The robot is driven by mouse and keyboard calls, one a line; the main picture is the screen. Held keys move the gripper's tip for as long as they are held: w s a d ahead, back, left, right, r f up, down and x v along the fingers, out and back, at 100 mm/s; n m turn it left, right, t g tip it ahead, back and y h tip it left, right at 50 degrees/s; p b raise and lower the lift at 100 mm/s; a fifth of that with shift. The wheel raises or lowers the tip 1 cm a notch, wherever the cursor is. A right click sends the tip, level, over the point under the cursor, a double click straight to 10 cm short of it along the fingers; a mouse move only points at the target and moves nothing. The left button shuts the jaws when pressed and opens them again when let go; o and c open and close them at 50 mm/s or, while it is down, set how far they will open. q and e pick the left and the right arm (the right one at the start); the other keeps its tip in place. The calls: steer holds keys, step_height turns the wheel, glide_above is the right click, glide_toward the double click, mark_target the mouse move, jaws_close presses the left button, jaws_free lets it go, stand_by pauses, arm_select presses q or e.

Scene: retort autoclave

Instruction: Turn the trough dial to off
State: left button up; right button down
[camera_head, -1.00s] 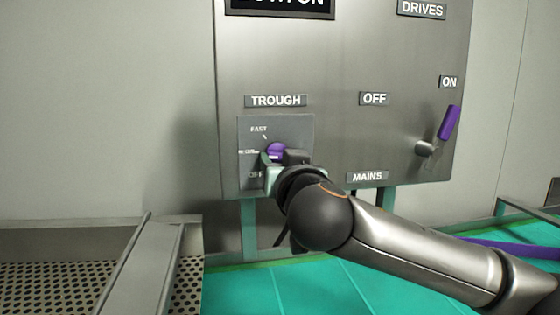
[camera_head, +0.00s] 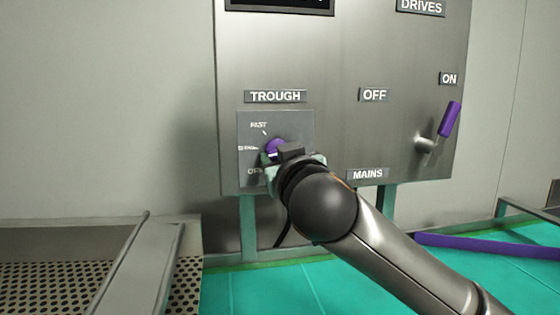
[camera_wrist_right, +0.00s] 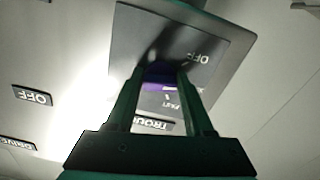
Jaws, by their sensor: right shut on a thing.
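The trough dial (camera_head: 275,147) is a purple knob on a small square plate (camera_head: 247,125) under the TROUGH label (camera_head: 275,96). The plate reads FAST at the top and OFF at the lower left, with a small blurred label between them at the left. My right gripper (camera_head: 280,154) reaches the dial from the lower right and is shut on it. The right wrist view shows the purple dial (camera_wrist_right: 160,72) between the two green fingers. The gripper hides part of the dial, and I cannot tell exactly where its pointer stands. My left gripper is not in view.
The grey control panel (camera_head: 345,130) also carries a purple-handled mains lever (camera_head: 448,120) at the right, raised toward ON. A perforated tray (camera_head: 50,285) lies at the lower left. A purple bar (camera_head: 490,247) lies over the green floor (camera_head: 260,290) at the right.

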steer(key=shift+d+n+p, duration=0.15)
steer(key=shift+n+p, duration=1.1)
steer(key=shift+n, duration=2.05)
steer(key=shift+c, duration=1.4)
jaws_free()
steer(key=s+d+b, duration=0.2)
steer(key=s+b, duration=0.1)
steer(key=s, duration=0.9)
steer(key=shift+d, duration=0.2)
